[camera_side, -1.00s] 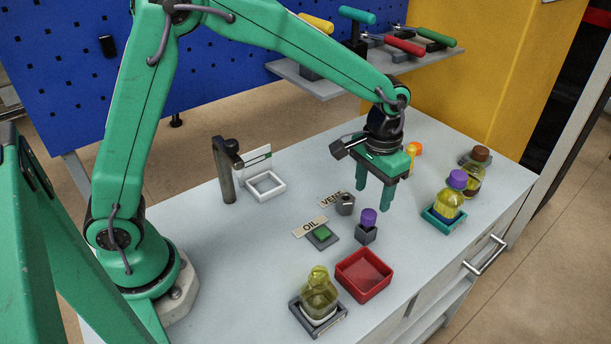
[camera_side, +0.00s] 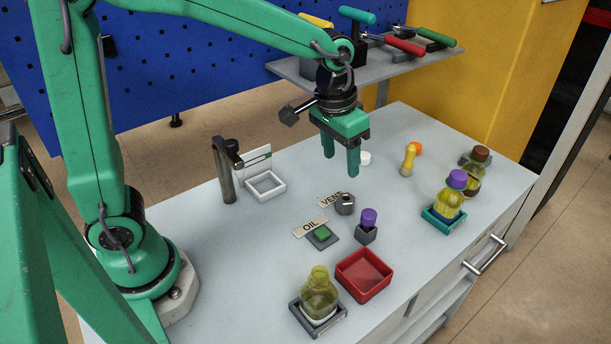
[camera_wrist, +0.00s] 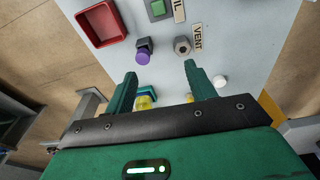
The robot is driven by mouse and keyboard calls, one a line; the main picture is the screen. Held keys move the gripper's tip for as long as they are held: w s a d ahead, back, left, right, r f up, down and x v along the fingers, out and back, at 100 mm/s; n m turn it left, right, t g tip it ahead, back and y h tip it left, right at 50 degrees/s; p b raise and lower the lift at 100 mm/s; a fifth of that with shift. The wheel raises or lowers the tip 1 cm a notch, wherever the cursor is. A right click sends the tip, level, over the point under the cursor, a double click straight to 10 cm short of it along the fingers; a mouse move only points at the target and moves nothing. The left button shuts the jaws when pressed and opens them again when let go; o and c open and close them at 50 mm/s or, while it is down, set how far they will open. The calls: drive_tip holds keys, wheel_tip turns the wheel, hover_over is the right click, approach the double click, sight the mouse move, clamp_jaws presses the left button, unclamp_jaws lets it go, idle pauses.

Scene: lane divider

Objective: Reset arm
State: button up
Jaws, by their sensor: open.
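My green gripper (camera_side: 340,164) hangs above the table behind the VENT label, its two fingers pointing down, apart and empty. In the wrist view its fingers (camera_wrist: 159,74) are spread with nothing held between them. It touches no object that I can see. My arm reaches across from the left side of the table.
On the table are a red tray (camera_side: 363,276), a purple-capped block (camera_side: 367,228), a metal nut (camera_side: 345,204), an uncapped bottle (camera_side: 319,296), a purple-capped bottle (camera_side: 452,199), a brown-capped bottle (camera_side: 475,174), a yellow peg-like item (camera_side: 408,160) and a post (camera_side: 224,177). A tool shelf (camera_side: 385,69) stands behind.

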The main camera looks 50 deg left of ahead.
drive_tip(key=s+a+r+t, duration=0.2)
drive_tip(key=s+a, duration=0.2)
drive_tip(key=s, duration=0.4)
drive_tip(key=s+a+r+t, duration=0.2)
drive_tip(key=s+a, duration=0.3)
drive_tip(key=s, duration=0.3)
drive_tip(key=shift+r+n, duration=0.3)
drive_tip(key=shift+r, duration=0.35)
